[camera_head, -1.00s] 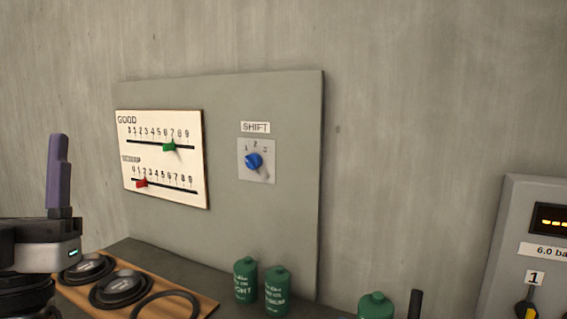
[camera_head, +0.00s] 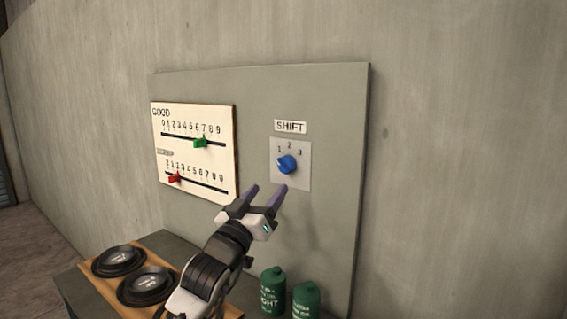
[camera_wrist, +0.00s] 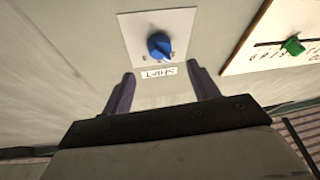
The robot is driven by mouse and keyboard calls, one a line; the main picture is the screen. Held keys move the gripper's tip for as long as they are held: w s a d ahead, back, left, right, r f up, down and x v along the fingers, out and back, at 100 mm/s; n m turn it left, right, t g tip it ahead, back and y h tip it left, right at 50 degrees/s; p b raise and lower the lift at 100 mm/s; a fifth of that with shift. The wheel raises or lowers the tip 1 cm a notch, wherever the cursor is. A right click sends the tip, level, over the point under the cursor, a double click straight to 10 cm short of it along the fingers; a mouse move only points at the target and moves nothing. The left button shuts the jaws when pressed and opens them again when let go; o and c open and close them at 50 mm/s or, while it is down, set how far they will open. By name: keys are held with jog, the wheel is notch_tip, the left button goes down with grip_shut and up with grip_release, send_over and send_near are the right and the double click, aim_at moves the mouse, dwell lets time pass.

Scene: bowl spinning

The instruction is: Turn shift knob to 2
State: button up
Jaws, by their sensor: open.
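The blue shift knob (camera_head: 287,164) sits on a light square plate (camera_head: 304,181) marked 1, 2 and 3, under a SHIFT label (camera_head: 290,127). Its raised grip looks slanted, seemingly towards 1, but its pointer is too small to be sure. My gripper (camera_head: 268,190) is open and empty, below and left of the knob and apart from it. In the wrist view, which looks upside down, the knob (camera_wrist: 159,45) shows beyond and between my spread purple fingers (camera_wrist: 160,82).
The grey panel (camera_head: 340,200) also carries a white board (camera_head: 195,172) with a green slider (camera_head: 200,142) and a red slider (camera_head: 175,177). Green canisters (camera_head: 272,290) and black round discs (camera_head: 118,260) stand below. Bare wall lies to the right.

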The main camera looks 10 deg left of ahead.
aim_at(282, 171)
jog(key=p+x, duration=0.3)
jog(key=x, duration=0.5)
jog(key=shift+w+d+r, duration=0.1)
jog(key=shift+w, duration=0.1)
jog(key=c, duration=1)
